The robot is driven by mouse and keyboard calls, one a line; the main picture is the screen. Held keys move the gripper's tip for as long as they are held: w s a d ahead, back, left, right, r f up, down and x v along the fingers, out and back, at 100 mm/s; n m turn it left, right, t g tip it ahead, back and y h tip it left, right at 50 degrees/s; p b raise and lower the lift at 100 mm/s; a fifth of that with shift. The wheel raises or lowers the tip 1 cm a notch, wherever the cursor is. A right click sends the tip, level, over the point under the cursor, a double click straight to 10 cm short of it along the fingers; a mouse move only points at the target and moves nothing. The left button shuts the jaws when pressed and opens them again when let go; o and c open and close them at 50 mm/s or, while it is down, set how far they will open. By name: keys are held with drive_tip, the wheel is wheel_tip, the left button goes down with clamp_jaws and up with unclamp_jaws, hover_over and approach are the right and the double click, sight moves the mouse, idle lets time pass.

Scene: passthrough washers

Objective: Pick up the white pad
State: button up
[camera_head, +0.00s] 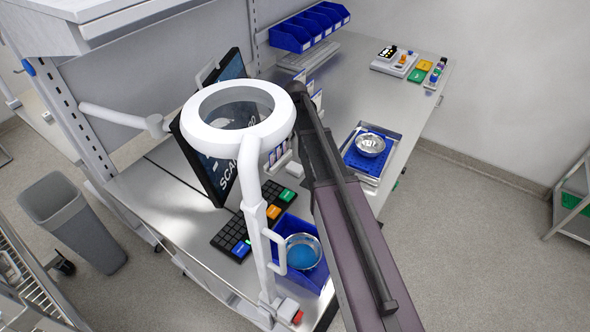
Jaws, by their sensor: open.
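I cannot pick out the white pad with certainty. A small white piece (294,169) lies on the bench just past the black keypad, close to the left side of my arm. A larger white block (394,63) with small dark and yellow items on it sits at the far right end of the bench. My arm rises from the bottom right, and its dark upper end is beside the ring magnifier. My gripper's fingers cannot be made out; they are hidden or out of view.
A white ring magnifier (188,112) on a post stands over the bench, close to my arm. A dark monitor (193,165), a black keypad (232,232), a blue bin (317,276) with a bowl, and a metal tray (391,144) with a blue mat and bowl surround it.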

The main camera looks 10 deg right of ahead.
sight(295, 166)
wheel_tip(295, 166, down, 9)
drive_tip(key=b, duration=0.8)
drive_tip(key=shift+r+b, duration=0.2)
drive_tip(key=shift+b, duration=0.1)
idle(0.4)
drive_tip(key=shift+s+f+b, duration=0.15)
drive_tip(key=shift+f+b, duration=1.15)
drive_tip(key=shift+s+f+b, duration=0.1)
drive_tip(key=shift+f+b, duration=1.2)
drive_tip(key=c, duration=1)
drive_tip(key=shift+c, duration=0.2)
drive_tip(key=shift+r, duration=0.1)
